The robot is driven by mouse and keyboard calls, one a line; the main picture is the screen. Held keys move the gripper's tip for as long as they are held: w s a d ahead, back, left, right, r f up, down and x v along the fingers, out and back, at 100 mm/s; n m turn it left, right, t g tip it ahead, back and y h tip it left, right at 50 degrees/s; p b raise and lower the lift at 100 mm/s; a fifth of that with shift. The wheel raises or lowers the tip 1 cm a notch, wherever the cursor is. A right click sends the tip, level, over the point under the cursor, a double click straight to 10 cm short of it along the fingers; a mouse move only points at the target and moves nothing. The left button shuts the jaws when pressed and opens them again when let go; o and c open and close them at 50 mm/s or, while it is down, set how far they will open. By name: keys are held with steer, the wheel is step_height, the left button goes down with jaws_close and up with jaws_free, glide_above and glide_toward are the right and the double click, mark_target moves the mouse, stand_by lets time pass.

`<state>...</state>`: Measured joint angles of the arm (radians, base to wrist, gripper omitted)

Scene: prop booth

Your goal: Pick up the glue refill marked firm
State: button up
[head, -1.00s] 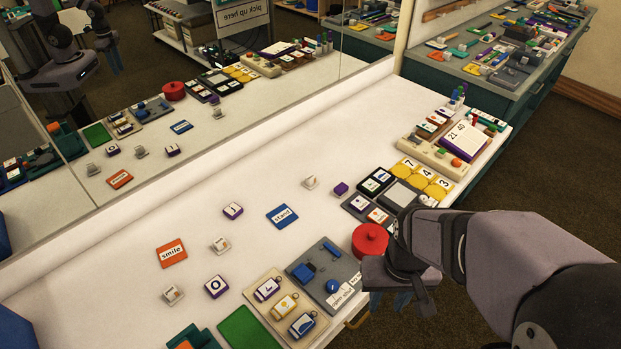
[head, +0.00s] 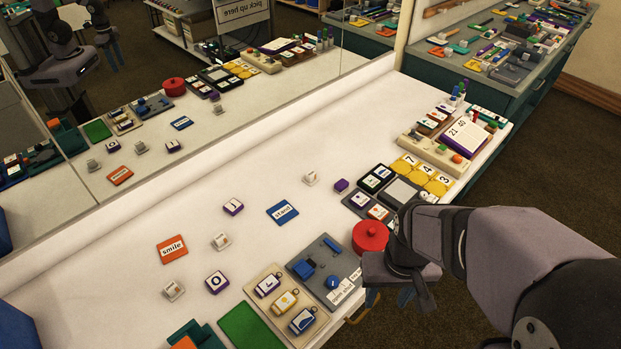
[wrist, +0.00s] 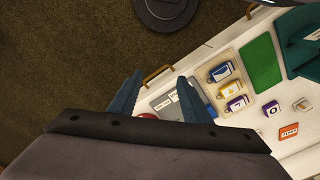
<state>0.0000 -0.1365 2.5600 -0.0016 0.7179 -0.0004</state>
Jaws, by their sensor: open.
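A beige tray (head: 262,276) near the front edge holds three bottle-shaped pieces with white labels: a purple one (head: 268,284), a yellow one (head: 285,301) and a blue one (head: 303,320). They look like the glue refills, but I cannot read "firm" on any of them. In the wrist view the blue one (wrist: 221,72), yellow one (wrist: 229,89) and purple one (wrist: 237,104) lie right of my fingers. My gripper (head: 389,297) is open and empty, at the table's front edge right of the tray. Its two fingers (wrist: 160,88) show apart in the wrist view.
A grey tray (head: 313,284) with blue parts lies between the beige tray and my gripper. A red round tin (head: 370,236) stands close behind my gripper. A green mat (head: 251,327) lies left of the beige tray. A mirror backs the table; its middle has free room.

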step_height(320, 180, up, 5)
steer(key=w+a+f+n+t+h+b, duration=0.1)
steer(key=w+f+n+t+h+b, duration=0.15)
steer(key=w+n+b, duration=0.6)
steer(key=w+a+f+n+t+h+b, duration=0.1)
steer(key=w+n+t+h+b, duration=0.15)
steer(key=w+n, duration=0.95)
steer(key=w+a+r+n+t+b, duration=0.3)
steer(key=w+a+n+t+b, duration=0.55)
steer(key=w+a, duration=0.9)
steer(key=n, duration=0.3)
glide_toward(311, 176)
steer(key=shift+w+d+r+g+y, duration=0.1)
steer(key=shift+w+d+g+y, duration=0.3)
steer(key=shift+w, duration=0.5)
steer(key=shift+d+f, duration=0.1)
steer(key=shift+f, duration=0.15)
steer(key=shift+p+x, duration=0.8)
steer(key=shift+x, duration=2.85)
